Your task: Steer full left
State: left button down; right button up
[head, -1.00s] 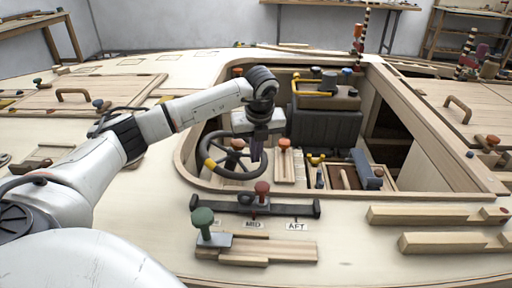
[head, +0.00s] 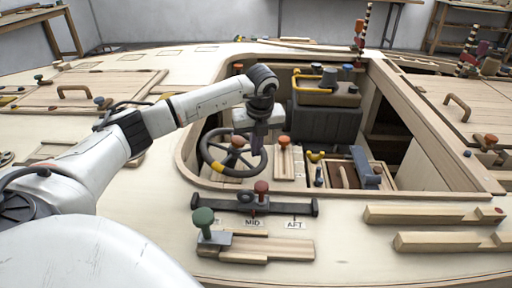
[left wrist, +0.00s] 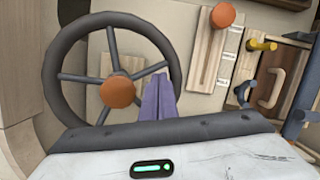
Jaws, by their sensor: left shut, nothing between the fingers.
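The dark steering wheel (head: 245,174) sits in the left part of the cockpit opening, with an orange knob (head: 237,142) near its middle. A yellow mark shows on the lower left of its rim. My left gripper (head: 256,152) is shut and empty, its purple fingers reaching down at the right side of the wheel. In the left wrist view the wheel (left wrist: 54,78) fills the left half, and the shut fingers (left wrist: 158,100) lie over its right side, near a spoke. Whether they touch spoke or rim is not clear. My right gripper is not in view.
An orange-knobbed lever (head: 284,142) stands just right of the wheel. A dark box (head: 326,124) is behind it. In front are a slider with a red knob (head: 261,188) and a green-knobbed lever (head: 203,217). The cockpit's wooden rim (head: 186,160) curves close to the wheel.

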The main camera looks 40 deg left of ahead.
pick_arm(q)
jog(key=p+v, duration=0.8)
jog(key=v, duration=0.2)
jog(key=shift+d, duration=0.4)
jog(key=shift+f, duration=0.15)
